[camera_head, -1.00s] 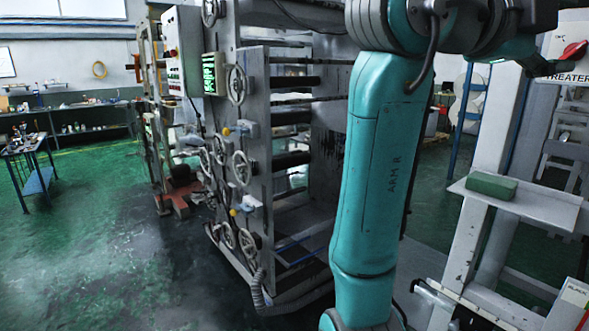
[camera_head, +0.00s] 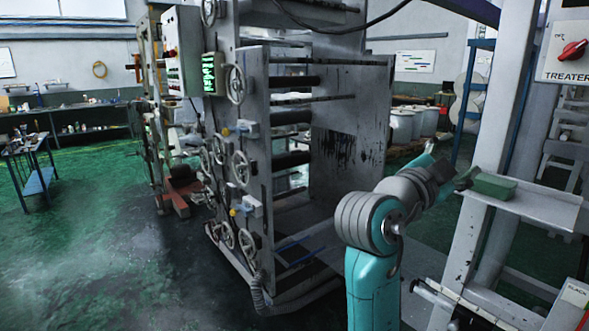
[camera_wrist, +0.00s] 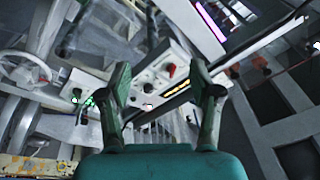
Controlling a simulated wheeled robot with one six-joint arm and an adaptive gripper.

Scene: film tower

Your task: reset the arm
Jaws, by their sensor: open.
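My gripper (camera_wrist: 160,70) shows in the wrist view with its two green fingers spread apart and nothing between them. Beyond the fingers, a control panel with a red knob (camera_wrist: 169,70) is seen at a slant. I cannot tell whether the two touch.
The green block lies on a grey shelf (camera_head: 545,208) fixed to a pale post. A large grey roller frame (camera_head: 258,130) with handwheels stands left of my arm. A treater panel (camera_head: 568,50) with a red knob is at upper right.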

